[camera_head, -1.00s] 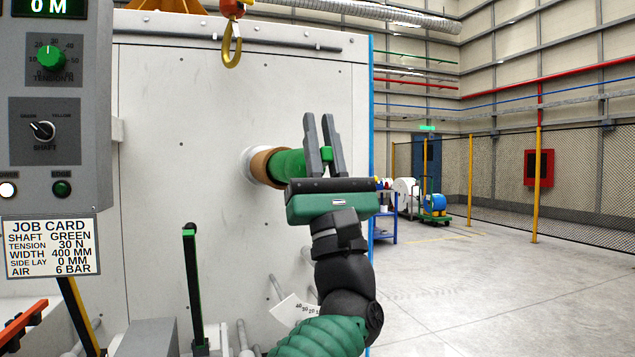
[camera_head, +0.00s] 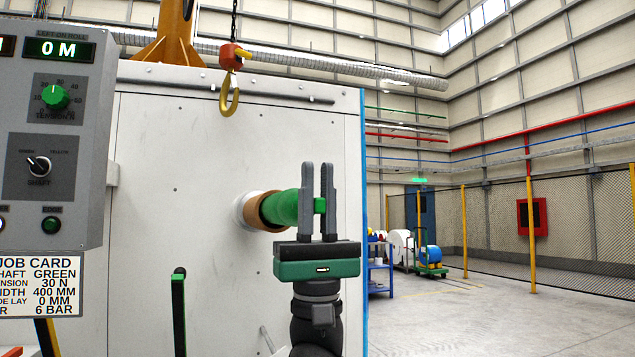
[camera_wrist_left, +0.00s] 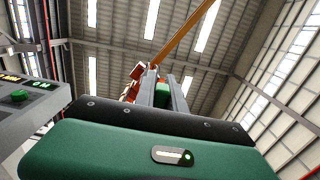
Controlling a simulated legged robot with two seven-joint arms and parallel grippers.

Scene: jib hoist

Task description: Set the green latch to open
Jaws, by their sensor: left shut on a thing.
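The green shaft (camera_head: 287,208) sticks out of the pale machine wall through a brown collar (camera_head: 267,211). The green latch (camera_head: 320,205) is a small bright green block at the shaft's free end. My left gripper (camera_head: 319,170) points upward with its two grey fingers on either side of the latch, shut on it. In the left wrist view the green block (camera_wrist_left: 162,96) shows between the fingers. The fingers hide part of the latch, and I cannot tell its exact setting. My right gripper is not in view.
A control panel (camera_head: 58,130) with knobs and a job card (camera_head: 42,284) stands at the left. A yellow hook (camera_head: 229,95) hangs above the shaft. A black post with green edging (camera_head: 178,310) rises at lower left. The floor (camera_head: 460,325) at right is open.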

